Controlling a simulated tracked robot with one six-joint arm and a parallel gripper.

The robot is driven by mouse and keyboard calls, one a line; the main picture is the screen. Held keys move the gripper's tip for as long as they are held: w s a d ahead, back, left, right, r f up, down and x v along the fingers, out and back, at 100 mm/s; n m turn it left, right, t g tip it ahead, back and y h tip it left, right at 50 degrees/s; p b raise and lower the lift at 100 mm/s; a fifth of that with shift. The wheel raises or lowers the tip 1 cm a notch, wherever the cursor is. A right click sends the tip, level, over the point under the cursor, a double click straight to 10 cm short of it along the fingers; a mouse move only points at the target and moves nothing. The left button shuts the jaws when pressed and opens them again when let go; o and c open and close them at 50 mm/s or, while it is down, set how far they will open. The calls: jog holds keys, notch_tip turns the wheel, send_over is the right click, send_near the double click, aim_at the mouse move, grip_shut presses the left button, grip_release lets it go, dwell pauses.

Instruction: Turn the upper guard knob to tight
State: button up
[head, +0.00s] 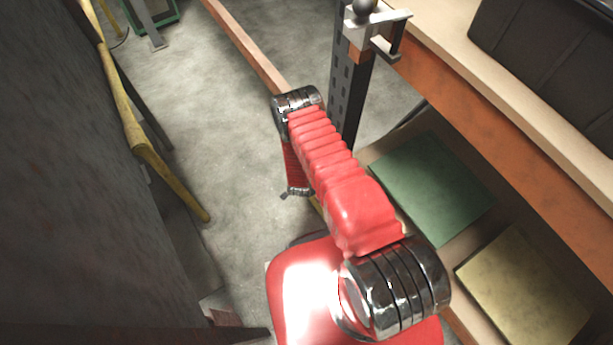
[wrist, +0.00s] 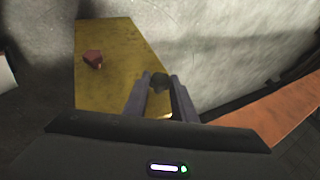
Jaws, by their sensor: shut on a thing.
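In the wrist view a yellow guard plate (wrist: 120,40) stands in front of a grey surface. A small dark knob (wrist: 160,77) is near its right edge, between the fingertips of my gripper (wrist: 159,86). My gripper is shut on this dark knob. A second knob, reddish brown (wrist: 93,59), is on the plate to the left, apart from the fingers. I cannot tell from the view which knob is the upper one, nor how tight either is. In the head view my arm hides the gripper and both knobs.
In the head view a bench (head: 480,110) with an orange edge runs along the right, with a clamp (head: 385,30) at its corner. Green (head: 430,185) and yellow (head: 520,285) sheets lie on the shelf below. A yellow rail (head: 130,110) and dark wall are left. Open floor lies between.

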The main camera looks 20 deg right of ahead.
jog(key=shift+s+d+f+m+t+y, duration=0.1)
jog(key=shift+s+f+m+t+y, duration=0.2)
jog(key=shift+t, duration=0.95)
jog(key=shift+s+d+f+m+t+y, duration=0.1)
jog(key=shift+f+m+t, duration=0.2)
jog(key=shift+t, duration=1)
jog(key=shift+s+d+f+m+t+y, duration=0.15)
jog(key=shift+m+t, duration=0.25)
jog(key=shift+t, duration=0.85)
jog(key=shift+s, duration=0.1)
jog(key=o, duration=1)
jog(key=shift+a, duration=0.15)
jog(key=shift+o, duration=0.2)
jog(key=shift+r, duration=0.1)
jog(key=v, duration=1.3)
jog(key=shift+s+f, duration=0.25)
jog(key=shift+s, duration=0.1)
